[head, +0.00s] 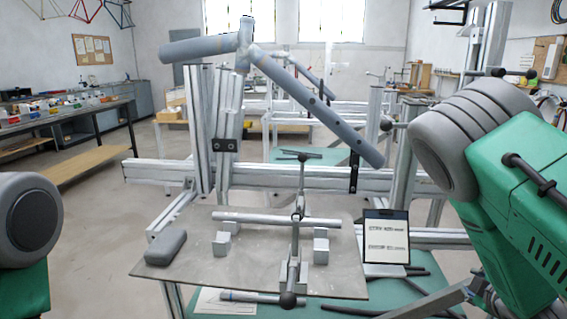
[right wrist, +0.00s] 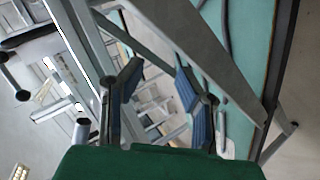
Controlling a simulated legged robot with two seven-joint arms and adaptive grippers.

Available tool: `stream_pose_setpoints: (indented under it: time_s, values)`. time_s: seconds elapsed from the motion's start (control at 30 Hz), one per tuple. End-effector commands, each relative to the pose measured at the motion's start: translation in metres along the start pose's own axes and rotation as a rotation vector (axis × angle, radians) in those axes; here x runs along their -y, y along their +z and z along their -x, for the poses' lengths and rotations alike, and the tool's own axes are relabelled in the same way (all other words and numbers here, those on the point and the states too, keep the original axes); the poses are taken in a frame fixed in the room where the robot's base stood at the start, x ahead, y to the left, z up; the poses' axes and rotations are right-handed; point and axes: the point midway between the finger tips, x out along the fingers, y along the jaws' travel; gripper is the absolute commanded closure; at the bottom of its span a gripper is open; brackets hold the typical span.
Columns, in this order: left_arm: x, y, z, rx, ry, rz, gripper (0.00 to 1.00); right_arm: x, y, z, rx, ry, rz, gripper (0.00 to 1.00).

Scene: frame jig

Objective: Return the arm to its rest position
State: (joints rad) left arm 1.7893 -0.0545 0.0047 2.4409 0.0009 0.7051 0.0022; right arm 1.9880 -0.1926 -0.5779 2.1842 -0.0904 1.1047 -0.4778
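My right arm (head: 500,165), green and grey, comes in at the right edge of the head view. My right gripper (right wrist: 158,88) shows in the right wrist view with its two blue-padded fingers spread apart. I see nothing held between them; metal bars and floor show behind. In the head view its fingertips cannot be made out clearly. Of my left arm (head: 28,225), only a rounded grey joint and a green part show at the left edge. My left gripper is out of view.
A frame jig of metal profiles (head: 170,172) holds a blue-grey tube frame (head: 320,100). In front, a plate (head: 190,268) carries a tube (head: 265,219), blocks and a clamp. A framed sheet (head: 386,238) stands right. Dark tubes lie on the green table (head: 335,307) below.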

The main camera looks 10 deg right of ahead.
Motion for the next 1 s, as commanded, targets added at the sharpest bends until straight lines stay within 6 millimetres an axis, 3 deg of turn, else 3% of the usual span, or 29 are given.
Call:
stream_pose_setpoints:
  time_s: [0.03,0.1,0.17,0.3,0.4,0.5,0.6,0.7,1.0]
  values:
    - [0.000,0.000,0.000,0.000,0.000,0.000,0.60,0.039,0.013,0.007,0.051,-0.076,-0.075,0.70]
    - [0.000,0.000,0.000,0.000,0.000,0.000,0.60,0.090,0.025,0.021,0.125,-0.176,-0.178,0.70]
    - [0.000,0.000,0.000,0.000,0.000,0.000,0.60,0.133,0.035,0.037,0.193,-0.261,-0.263,0.70]
    - [0.000,0.000,0.000,0.000,0.000,0.000,0.60,0.224,0.049,0.090,0.367,-0.450,-0.444,0.70]
    - [0.000,0.000,0.000,0.000,0.000,0.000,0.60,0.276,0.052,0.133,0.491,-0.567,-0.549,0.70]
    - [0.000,0.000,0.000,0.000,0.000,0.000,0.60,0.311,0.052,0.170,0.595,-0.655,-0.622,0.70]
    - [0.000,0.000,0.000,0.000,0.000,0.000,0.60,0.331,0.050,0.196,0.664,-0.710,-0.668,0.70]
    - [0.000,0.000,0.000,0.000,0.000,0.000,0.60,0.341,0.049,0.210,0.700,-0.737,-0.688,0.70]
    - [0.000,0.000,0.000,0.000,0.000,0.000,0.60,0.342,0.049,0.212,0.706,-0.741,-0.691,0.70]
